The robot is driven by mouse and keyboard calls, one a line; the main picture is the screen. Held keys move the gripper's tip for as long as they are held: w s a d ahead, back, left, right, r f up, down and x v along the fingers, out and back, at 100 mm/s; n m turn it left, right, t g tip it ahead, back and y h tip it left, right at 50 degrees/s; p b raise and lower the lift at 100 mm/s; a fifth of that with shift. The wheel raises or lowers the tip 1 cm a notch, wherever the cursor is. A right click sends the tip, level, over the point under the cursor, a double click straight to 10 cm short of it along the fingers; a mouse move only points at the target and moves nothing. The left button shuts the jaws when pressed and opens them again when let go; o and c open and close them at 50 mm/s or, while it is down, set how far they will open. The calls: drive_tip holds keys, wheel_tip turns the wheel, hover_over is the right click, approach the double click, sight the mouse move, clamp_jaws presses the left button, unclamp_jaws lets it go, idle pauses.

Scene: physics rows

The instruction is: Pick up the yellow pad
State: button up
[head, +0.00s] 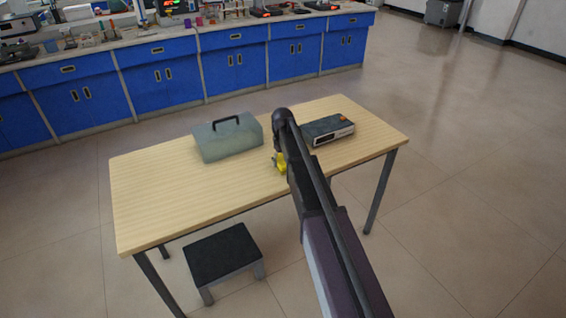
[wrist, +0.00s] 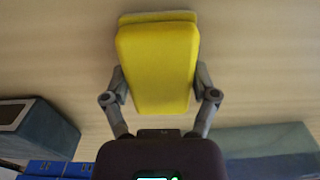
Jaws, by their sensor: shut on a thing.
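The yellow pad (wrist: 157,68) is a rounded yellow block with a duller yellow layer along its far edge. In the wrist view it sits between the two fingers of my gripper (wrist: 160,88), which is shut on it from both sides. In the head view the pad (head: 280,163) shows as a small yellow patch at the end of my arm, over the wooden table (head: 150,205). My arm hides part of it there. I cannot tell whether the pad touches the tabletop.
A grey-green toolbox (head: 229,143) with a black handle stands on the table left of my gripper. A dark box-shaped device (head: 328,130) stands to the right. A black-topped step stool (head: 223,255) is on the floor in front. The table's left part is clear.

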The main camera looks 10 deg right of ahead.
sight(282, 159)
drive_tip(key=shift+r, duration=0.15)
wheel_tip(282, 159, up, 4)
drive_tip(key=p, duration=0.4)
drive_tip(key=shift+f, duration=0.25)
drive_tip(key=s+d+r+p, duration=0.1)
drive_tip(key=s+d, duration=0.1)
drive_tip(key=s, duration=1.4)
drive_tip(key=shift+w, duration=0.1)
drive_tip(key=o, duration=0.6)
drive_tip(key=c, duration=0.5)
drive_tip(key=shift+o, duration=0.2)
wheel_tip(282, 159, up, 12)
drive_tip(key=p, duration=1.1)
drive_tip(key=shift+f+p, duration=0.15)
drive_tip(key=shift+p, duration=0.15)
